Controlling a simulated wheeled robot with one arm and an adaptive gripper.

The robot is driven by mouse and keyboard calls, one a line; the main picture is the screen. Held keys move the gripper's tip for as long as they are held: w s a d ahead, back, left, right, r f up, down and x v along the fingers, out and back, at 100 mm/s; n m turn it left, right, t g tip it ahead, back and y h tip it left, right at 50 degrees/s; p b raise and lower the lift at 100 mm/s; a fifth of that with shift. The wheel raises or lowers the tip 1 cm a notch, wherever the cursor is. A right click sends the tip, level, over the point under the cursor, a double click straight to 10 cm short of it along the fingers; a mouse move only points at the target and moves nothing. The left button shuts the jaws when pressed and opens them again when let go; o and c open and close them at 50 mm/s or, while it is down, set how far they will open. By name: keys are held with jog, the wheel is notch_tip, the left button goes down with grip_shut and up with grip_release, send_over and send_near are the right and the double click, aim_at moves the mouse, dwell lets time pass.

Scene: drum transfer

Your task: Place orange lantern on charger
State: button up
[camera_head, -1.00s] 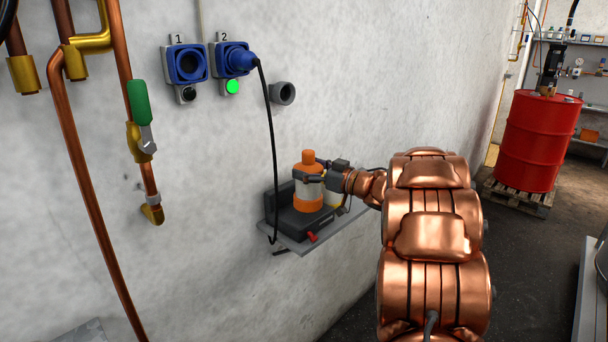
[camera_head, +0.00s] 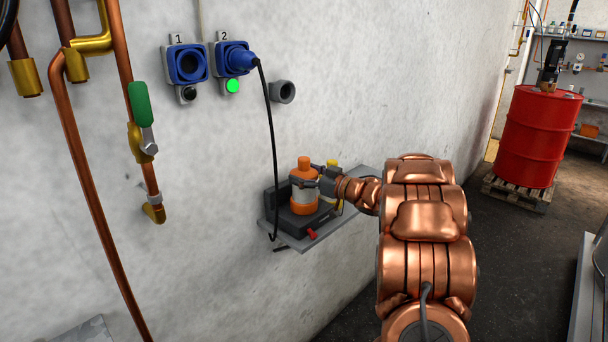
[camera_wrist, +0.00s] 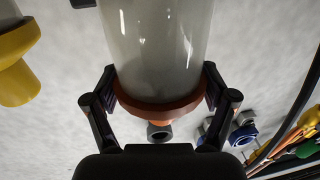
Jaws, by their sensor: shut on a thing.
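The orange lantern (camera_head: 304,174) is upright, with an orange cap, clear body and orange base. It stands over the dark charger (camera_head: 282,222) on a wall shelf. Its base is at the charger's top; I cannot tell whether it touches. My gripper (camera_head: 310,184) reaches in from the right and is shut on the lantern below its cap. In the wrist view, my gripper's fingers (camera_wrist: 160,95) flank the lantern's orange collar (camera_wrist: 160,110) and grey, clear body. The gripper hides part of the lantern.
A yellow-capped lantern (camera_head: 332,163) stands behind my gripper; a yellow part also shows in the wrist view (camera_wrist: 15,80). The grey shelf (camera_head: 335,222) has a red knob (camera_head: 311,233) at its front. A black cable (camera_head: 270,140) hangs from socket 2 beside the charger.

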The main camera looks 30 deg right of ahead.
jog(key=o, duration=1.3)
jog(key=shift+f, duration=0.15)
jog(key=shift+o, duration=0.2)
jog(key=shift+s+d, duration=0.1)
jog(key=shift+s, duration=0.15)
jog(key=b+v, duration=0.2)
jog(key=v, duration=0.9)
jog(key=shift+s, duration=0.25)
